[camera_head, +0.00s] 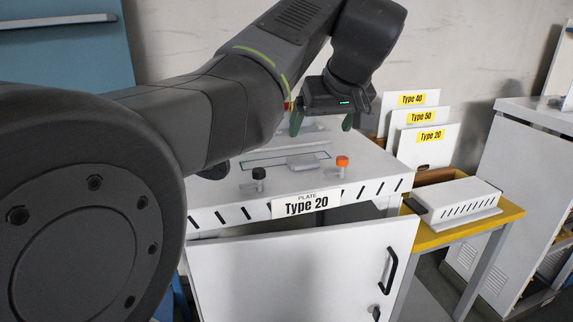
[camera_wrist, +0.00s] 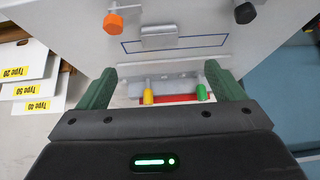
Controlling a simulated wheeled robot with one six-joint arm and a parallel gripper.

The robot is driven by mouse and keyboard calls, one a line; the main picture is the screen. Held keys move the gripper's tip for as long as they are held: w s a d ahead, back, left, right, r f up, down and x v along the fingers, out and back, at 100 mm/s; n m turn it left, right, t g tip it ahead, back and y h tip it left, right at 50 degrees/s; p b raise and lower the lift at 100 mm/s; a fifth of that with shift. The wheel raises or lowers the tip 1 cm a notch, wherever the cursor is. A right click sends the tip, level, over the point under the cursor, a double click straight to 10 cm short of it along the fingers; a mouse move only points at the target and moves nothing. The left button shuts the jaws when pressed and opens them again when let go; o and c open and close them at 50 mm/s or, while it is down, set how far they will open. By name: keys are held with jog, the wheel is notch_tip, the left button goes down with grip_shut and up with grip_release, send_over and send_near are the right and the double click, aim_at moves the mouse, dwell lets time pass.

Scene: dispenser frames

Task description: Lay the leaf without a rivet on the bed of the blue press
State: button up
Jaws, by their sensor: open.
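No leaf can be made out for certain. A small grey metal piece (camera_head: 303,161) lies in a blue-outlined rectangle on the white cabinet top (camera_head: 225,190); it also shows in the wrist view (camera_wrist: 157,37). I cannot tell if it has a rivet. My gripper (camera_head: 322,124) is open above the far part of this top. In the wrist view its green fingers (camera_wrist: 165,76) stand apart, with a grey strip, a yellow peg (camera_wrist: 148,96) and a green peg (camera_wrist: 202,92) showing between and beyond them. Nothing is clearly held. No blue press is identifiable.
An orange knob (camera_head: 342,162) and a black knob (camera_head: 258,174) stand near the cabinet's front edge, above a Type 20 sign (camera_head: 306,204). A blue panel (camera_head: 65,55) is at left.

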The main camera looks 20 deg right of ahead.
aim_at(303, 159)
jog(key=shift+t, duration=0.5)
jog(key=x, duration=1.3)
jog(key=shift+d+f, duration=0.1)
jog(key=shift+f, duration=0.35)
jog(key=c, duration=1.2)
notch_tip(303, 159, up, 10)
jog(key=shift+r, duration=0.1)
